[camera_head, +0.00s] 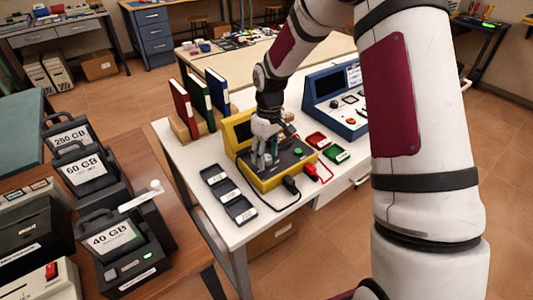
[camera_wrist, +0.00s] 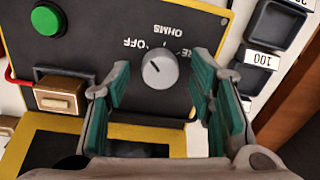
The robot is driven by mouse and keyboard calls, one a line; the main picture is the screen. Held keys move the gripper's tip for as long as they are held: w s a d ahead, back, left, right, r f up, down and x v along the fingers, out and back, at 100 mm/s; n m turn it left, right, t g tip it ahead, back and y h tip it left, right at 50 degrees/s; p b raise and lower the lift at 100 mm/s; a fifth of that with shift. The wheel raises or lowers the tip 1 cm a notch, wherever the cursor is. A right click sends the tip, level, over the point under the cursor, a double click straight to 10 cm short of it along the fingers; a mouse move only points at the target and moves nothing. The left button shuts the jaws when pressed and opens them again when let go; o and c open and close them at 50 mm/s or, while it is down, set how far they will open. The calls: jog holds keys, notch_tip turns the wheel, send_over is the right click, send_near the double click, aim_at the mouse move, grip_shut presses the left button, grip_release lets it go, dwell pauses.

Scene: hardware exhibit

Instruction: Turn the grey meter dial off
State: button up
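The yellow meter (camera_head: 262,183) stands on the white table in the head view, partly hidden by my gripper (camera_head: 265,148). In the wrist view, its black panel (camera_wrist: 85,30) carries the round grey dial (camera_wrist: 160,69). Upside-down labels "OFF" and "OHMS" lie around the dial, with a third partly hidden by a finger. A small mark shows on the dial's face, toward its upper left; its exact setting is hard to read. My gripper (camera_wrist: 159,75) is open, its green-padded fingers apart on the left and right of the dial, with visible gaps to it.
A green button (camera_wrist: 47,19) and a tan block-shaped switch (camera_wrist: 60,97) are on the same panel. Black trays (camera_head: 228,193) lie left of the meter. Red and black leads run from its front. Binders (camera_head: 200,98) stand behind; a blue console (camera_head: 337,100) is to the right.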

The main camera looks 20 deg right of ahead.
aim_at(269, 156)
notch_tip(269, 156, up, 12)
jog(key=shift+w+d, duration=0.2)
jog(key=shift+d, duration=0.1)
dwell(0.6)
jog(key=s+r+m+t+h+p, duration=0.1)
jog(key=s+r+m+t, duration=0.15)
jog(key=s+r, duration=1.2)
jog(key=s+m+t, duration=0.2)
jog(key=s+m, duration=0.1)
jog(key=s, duration=1.5)
jog(key=shift+a+p, duration=0.2)
jog(key=shift+p, duration=0.25)
